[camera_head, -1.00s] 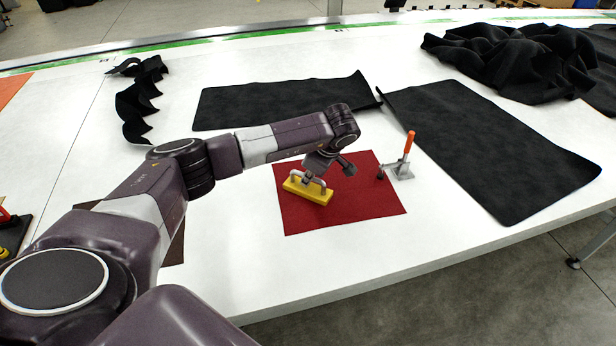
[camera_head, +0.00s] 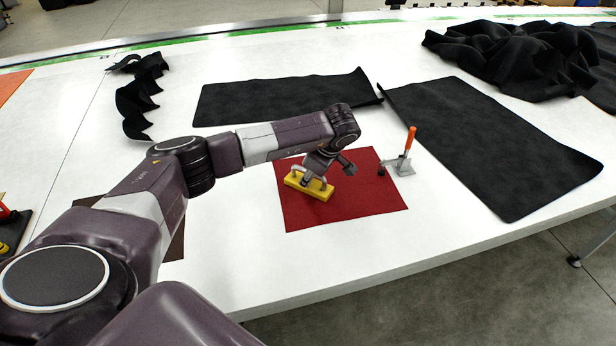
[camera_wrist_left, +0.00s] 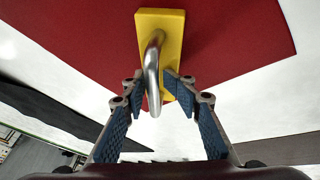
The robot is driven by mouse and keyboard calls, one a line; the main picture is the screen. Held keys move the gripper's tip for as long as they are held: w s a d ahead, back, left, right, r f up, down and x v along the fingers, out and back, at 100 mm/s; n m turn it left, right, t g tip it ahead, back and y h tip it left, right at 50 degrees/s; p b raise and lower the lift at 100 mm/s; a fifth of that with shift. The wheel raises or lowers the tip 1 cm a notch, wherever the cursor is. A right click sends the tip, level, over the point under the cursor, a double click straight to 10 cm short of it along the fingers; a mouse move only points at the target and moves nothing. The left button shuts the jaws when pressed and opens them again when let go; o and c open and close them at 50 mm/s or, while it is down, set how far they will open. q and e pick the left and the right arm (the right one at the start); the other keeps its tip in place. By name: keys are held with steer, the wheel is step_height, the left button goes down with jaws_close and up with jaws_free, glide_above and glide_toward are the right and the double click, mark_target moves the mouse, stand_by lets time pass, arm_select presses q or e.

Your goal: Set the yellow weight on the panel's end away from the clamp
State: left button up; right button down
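The red panel (camera_head: 350,208) lies flat on the white table. The toggle clamp (camera_head: 404,167), with an orange handle, stands at its right edge. The yellow weight (camera_head: 303,186) rests on the panel near the left edge, away from the clamp. It also shows in the wrist view (camera_wrist_left: 173,25), with its metal loop handle (camera_wrist_left: 152,70) toward the camera. My left gripper (camera_head: 316,178) is over the weight. In the wrist view its blue-padded fingers (camera_wrist_left: 158,92) are apart, one on each side of the handle, with a gap visible. My right gripper is not in view.
Black fabric pieces lie behind the panel (camera_head: 280,102) and to the right (camera_head: 500,150). A crumpled black heap (camera_head: 515,60) is at the back right. A narrow crumpled strip (camera_head: 138,100) lies at the left. The table in front of the panel is clear.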

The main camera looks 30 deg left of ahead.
arm_select(q)
steer(key=shift+r+p, duration=0.3)
steer(key=shift+r, duration=0.1)
steer(key=shift+w+r+p, duration=0.1)
steer(key=shift+r+p, duration=0.3)
steer(key=shift+r, duration=0.05)
steer(key=shift+d+r+b, duration=0.45)
steer(key=shift+r+b, duration=0.1)
steer(key=shift+b, duration=0.35)
steer(key=b+v, duration=0.3)
steer(key=v, duration=0.7)
steer(key=shift+r, duration=0.15)
